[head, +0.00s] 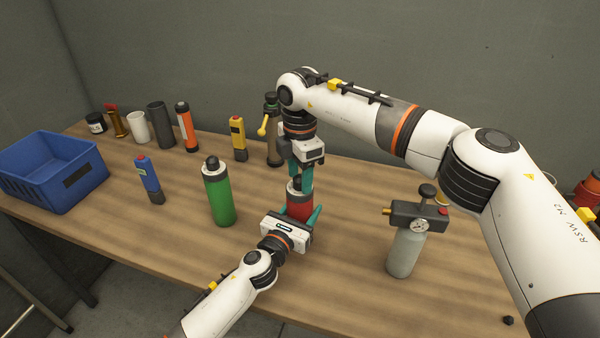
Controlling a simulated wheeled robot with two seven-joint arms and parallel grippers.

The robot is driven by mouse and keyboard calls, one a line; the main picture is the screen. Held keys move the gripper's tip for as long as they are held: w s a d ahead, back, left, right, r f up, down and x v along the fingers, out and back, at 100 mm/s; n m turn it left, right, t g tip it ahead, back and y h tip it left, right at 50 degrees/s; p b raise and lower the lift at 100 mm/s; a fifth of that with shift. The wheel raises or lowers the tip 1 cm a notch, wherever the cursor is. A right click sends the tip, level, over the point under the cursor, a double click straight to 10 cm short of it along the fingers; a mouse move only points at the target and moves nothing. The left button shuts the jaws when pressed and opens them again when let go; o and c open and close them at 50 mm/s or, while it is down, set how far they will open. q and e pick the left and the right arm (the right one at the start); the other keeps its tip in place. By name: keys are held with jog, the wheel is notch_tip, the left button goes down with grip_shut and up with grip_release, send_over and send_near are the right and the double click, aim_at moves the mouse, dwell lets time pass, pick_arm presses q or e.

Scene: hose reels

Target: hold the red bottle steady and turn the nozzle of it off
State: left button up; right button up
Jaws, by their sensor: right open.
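The red bottle (299,207) stands upright on the wooden table, partly hidden by my grippers. Its grey and black top (297,185) shows just above the red body. My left gripper (296,214) comes from the front, with its teal fingers on either side of the red body, shut on it. My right gripper (300,180) points down from above. Its teal fingers are open, around the top of the red bottle, and I cannot tell whether they touch it.
A green bottle (218,195) stands left of the red one. A grey bottle with a gauge (405,252) stands to the right. A dark bottle with a yellow lever (273,135) is behind. A blue crate (52,172) sits at the far left.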

aim_at(300, 177)
notch_tip(300, 177, up, 12)
dwell(0.5)
pick_arm(q)
jog(key=o, duration=1.3)
jog(key=shift+c, duration=0.2)
